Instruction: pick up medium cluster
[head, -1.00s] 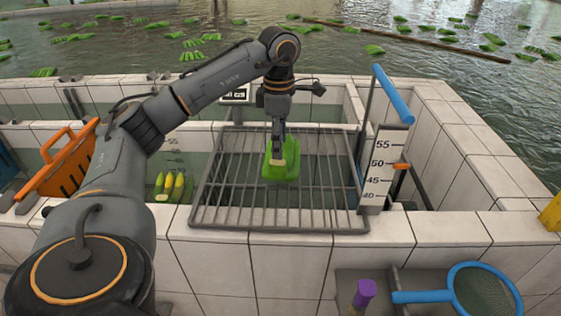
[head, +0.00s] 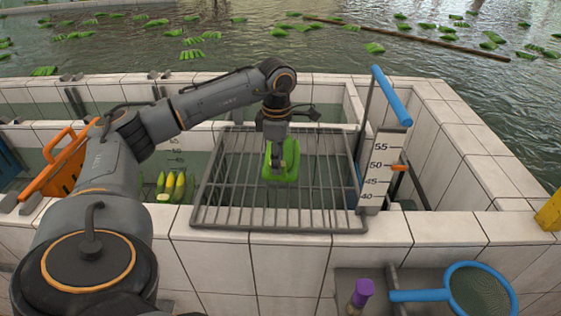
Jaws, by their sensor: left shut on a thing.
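A green banana cluster (head: 290,163) is at the metal wire rack over the tiled tank, near the rack's middle. My left gripper (head: 274,172) reaches down from above and is shut on this cluster, its fingers covering part of the cluster's near left side. I cannot tell whether the cluster touches the rack bars. Another cluster with yellow and green bananas (head: 172,186) sits in the water left of the rack. My right gripper is not in view.
The wire rack (head: 280,226) spans the tank between white tiled walls. A depth gauge (head: 378,172) and a blue-handled lever (head: 392,95) stand at its right. An orange crate (head: 62,165) is at the left. A blue net (head: 477,290) and purple-capped tool (head: 362,292) lie in front.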

